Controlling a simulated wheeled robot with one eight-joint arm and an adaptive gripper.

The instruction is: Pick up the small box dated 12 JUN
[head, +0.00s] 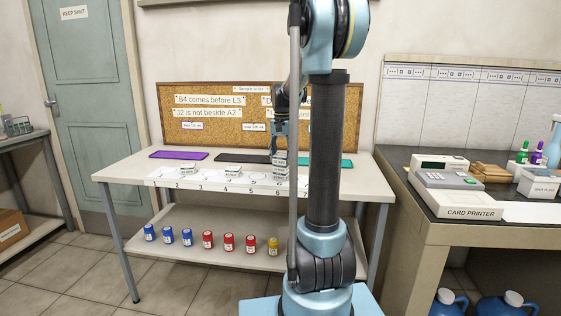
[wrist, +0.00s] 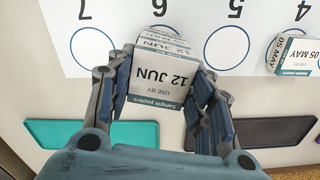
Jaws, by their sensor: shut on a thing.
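The small white box dated 12 JUN (wrist: 163,75) is between the fingers of my gripper (wrist: 160,100) in the wrist view, its date and "Sample papers" label facing the camera. My gripper (head: 279,148) is shut on it from above. In the head view the held box is at the top of a small stack of boxes (head: 280,170) at circle 6; I cannot tell whether it is clear of those below. Edges of another box (wrist: 165,31) show just beyond it in the wrist view. A box dated 05 MAY (wrist: 296,50) stands to the right, by circle 4.
Another box (head: 188,168) stands near circle 2. Purple (head: 178,155), black (wrist: 270,132) and teal (wrist: 90,134) mats lie along the back of the table. Circles 5 (wrist: 227,48) and 7 (wrist: 94,47) are empty. A notice board (head: 225,90) stands behind.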

